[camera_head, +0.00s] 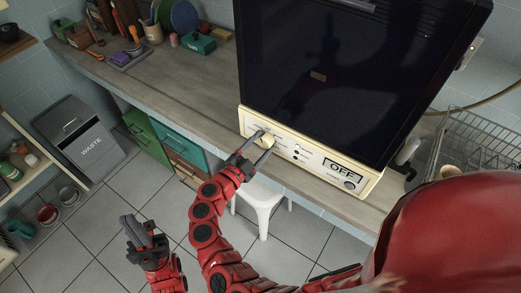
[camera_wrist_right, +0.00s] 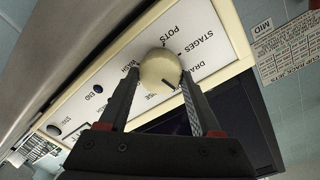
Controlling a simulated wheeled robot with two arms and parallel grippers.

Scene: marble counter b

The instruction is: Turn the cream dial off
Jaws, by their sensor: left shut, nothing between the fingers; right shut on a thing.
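The cream dial (camera_wrist_right: 158,68) is a round knob with a short dark mark, on the cream control panel (camera_wrist_right: 205,30) of a large dark machine. My right gripper (camera_wrist_right: 160,78) has one finger on each side of the dial and is shut on it. In the head view my right gripper (camera_head: 264,137) reaches the panel's left part and partly hides the dial. My left gripper (camera_head: 137,232) is shut and empty, low over the floor at the left. A display (camera_head: 344,171) on the panel reads OFF.
The dark machine (camera_head: 345,70) stands on the counter (camera_head: 185,95). A wire dish rack (camera_head: 480,140) is at right. A white stool (camera_head: 262,203) is under the counter edge. A grey waste bin (camera_head: 85,140) stands at left. The tiled floor around my left gripper is clear.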

